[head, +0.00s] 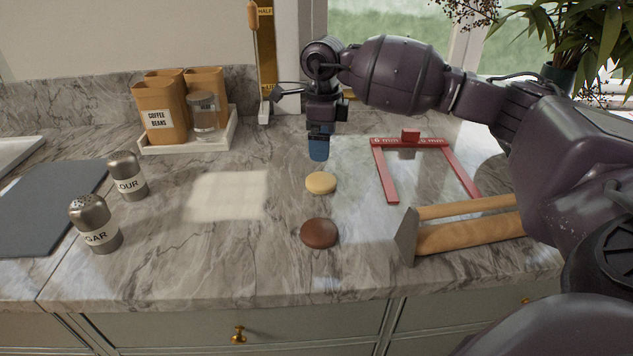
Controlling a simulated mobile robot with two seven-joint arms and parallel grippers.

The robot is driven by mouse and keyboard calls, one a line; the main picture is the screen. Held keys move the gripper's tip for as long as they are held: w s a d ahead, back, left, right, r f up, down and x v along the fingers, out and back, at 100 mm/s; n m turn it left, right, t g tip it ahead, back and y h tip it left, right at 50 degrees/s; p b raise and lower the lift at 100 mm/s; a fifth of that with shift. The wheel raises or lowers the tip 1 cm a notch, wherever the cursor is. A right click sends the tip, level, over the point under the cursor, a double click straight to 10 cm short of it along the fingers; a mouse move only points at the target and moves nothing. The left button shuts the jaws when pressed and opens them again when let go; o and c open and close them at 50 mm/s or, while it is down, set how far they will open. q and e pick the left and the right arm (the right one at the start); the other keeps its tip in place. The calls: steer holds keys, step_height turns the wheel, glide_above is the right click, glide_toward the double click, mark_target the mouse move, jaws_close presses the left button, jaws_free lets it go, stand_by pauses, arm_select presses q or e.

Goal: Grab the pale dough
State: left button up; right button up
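The pale dough (321,183) is a small, round, flat disc on the marble counter near the middle of the head view. My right gripper (319,155) points down just behind and above it in the picture, with blue fingertips. A gap of counter shows between the fingertips and the dough. The fingers overlap from this angle, so their opening is unclear. A brown dough disc (319,233) lies in front of the pale one. My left gripper is out of view.
A red frame (386,175) and a wooden tool with a metal end (465,235) lie to the right. Flour (128,177) and sugar (95,225) shakers stand left. A white tray (190,146) holds canisters and a glass at the back. The counter left of the dough is clear.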

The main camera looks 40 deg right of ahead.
mark_target(323, 184)
step_height(323, 184, down, 10)
steer(key=shift+s+a+r+b, duration=0.1)
steer(key=shift+s+r+b, duration=0.1)
steer(key=shift+b, duration=0.2)
steer(key=shift+c, duration=0.3)
steer(key=c, duration=0.5)
